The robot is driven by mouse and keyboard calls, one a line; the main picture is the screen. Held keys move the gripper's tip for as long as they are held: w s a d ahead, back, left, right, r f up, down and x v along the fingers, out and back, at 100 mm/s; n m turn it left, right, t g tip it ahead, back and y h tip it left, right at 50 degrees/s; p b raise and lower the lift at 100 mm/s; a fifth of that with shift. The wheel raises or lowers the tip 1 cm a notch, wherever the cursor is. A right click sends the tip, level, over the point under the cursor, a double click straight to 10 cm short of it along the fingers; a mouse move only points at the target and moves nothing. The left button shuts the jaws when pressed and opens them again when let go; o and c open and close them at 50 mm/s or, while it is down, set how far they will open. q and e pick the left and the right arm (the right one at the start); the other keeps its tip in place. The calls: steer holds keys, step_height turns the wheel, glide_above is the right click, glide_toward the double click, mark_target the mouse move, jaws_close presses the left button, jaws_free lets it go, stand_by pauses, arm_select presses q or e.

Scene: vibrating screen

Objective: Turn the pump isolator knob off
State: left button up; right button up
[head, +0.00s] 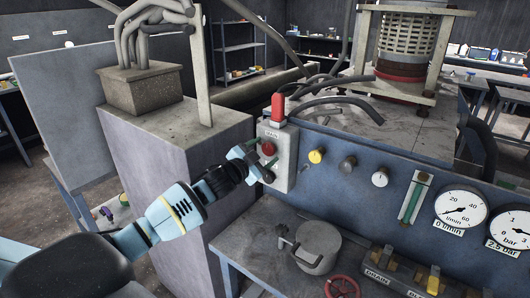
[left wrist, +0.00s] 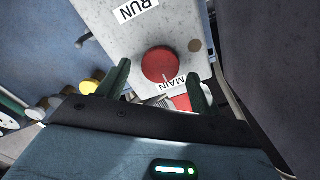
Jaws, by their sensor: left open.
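A pale grey switch box (head: 283,153) stands at the left end of the blue panel. It bears a MAIN label, a round red knob (head: 268,148) and an upright red lever (head: 278,108) on top. No label reading pump isolator is legible, so I cannot tell which control it is. My left gripper (head: 262,162) is at the box's front, just below the red knob. In the left wrist view its open green fingers (left wrist: 159,72) stand either side of the red knob (left wrist: 158,64); contact cannot be told. The red lever (left wrist: 181,103) shows partly behind a finger. My right gripper is out of view.
A yellow knob (head: 316,156) and pale knobs sit right of the box, with gauges (head: 461,209) farther right. A grey plinth (head: 175,145) stands close left of my gripper. Below are a grey lidded pot (head: 318,244) and a red handwheel (head: 342,287).

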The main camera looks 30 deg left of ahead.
arm_select(q)
steer(key=s, duration=0.6)
steer(key=shift+s+a, duration=0.25)
steer(key=shift+s, duration=0.15)
steer(key=shift+f, duration=0.1)
steer(key=s+d+f+n+g+y, duration=0.1)
steer(key=s+d+f+n+g, duration=0.1)
steer(key=s+d+f+g, duration=0.55)
steer(key=s+d+f+n+y, duration=0.15)
steer(key=s+d+f, duration=0.25)
steer(key=s+f, duration=0.8)
steer(key=s+d+f+n+g+h, duration=0.1)
steer(key=s+d+f+g, duration=0.2)
steer(key=s, duration=0.9)
steer(key=s+d+f+n+g+h, duration=0.1)
steer(key=s+d+n+g, duration=0.15)
steer(key=s+g, duration=0.65)
steer(key=w+d+f+m+t+h, duration=0.1)
steer(key=w+d+f+t, duration=0.2)
steer(key=f+t, duration=0.7)
steer(key=shift+w+f+t, duration=0.3)
steer(key=shift+w+t, duration=0.25)
